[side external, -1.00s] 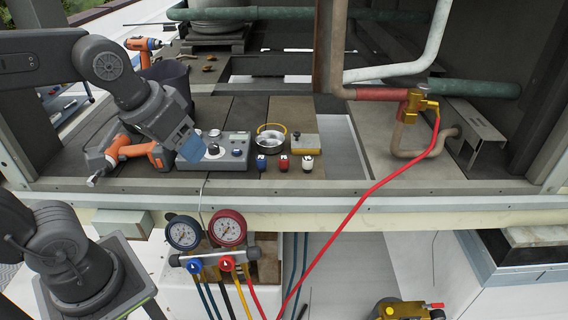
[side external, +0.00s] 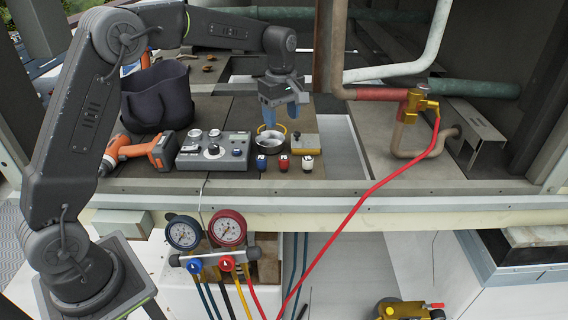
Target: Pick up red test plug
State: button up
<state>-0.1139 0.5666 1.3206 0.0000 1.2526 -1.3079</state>
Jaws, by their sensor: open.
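The red test plug (side external: 284,163) stands upright on the wooden shelf (side external: 225,108), between a blue plug (side external: 262,163) and a white plug (side external: 307,164) in a short row near the shelf's front edge. My gripper (side external: 281,116) is open and points down above and behind the row, over the round metal dish (side external: 268,142) with a yellow ring. Its blue fingers are apart from the red plug, and I see nothing between them.
A grey control box (side external: 214,150) and an orange drill (side external: 135,152) lie left of the plugs. A small block with a yellow edge (side external: 306,143) is just behind the white plug. A red hose (side external: 375,190) crosses on the right. Gauges (side external: 206,231) hang below the front edge.

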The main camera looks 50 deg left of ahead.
aim_at(284, 157)
notch_tip(284, 157, down, 8)
jog(key=shift+f, duration=0.25)
jog(key=shift+w+d+f, duration=0.1)
jog(key=shift+w+f, duration=0.05)
jog(key=shift+f, duration=1.15)
jog(key=shift+w+d+f, duration=0.1)
jog(key=shift+w+f, duration=0.05)
jog(key=shift+f, duration=1.15)
jog(key=shift+c, duration=0.3)
jog(key=c, duration=0.9)
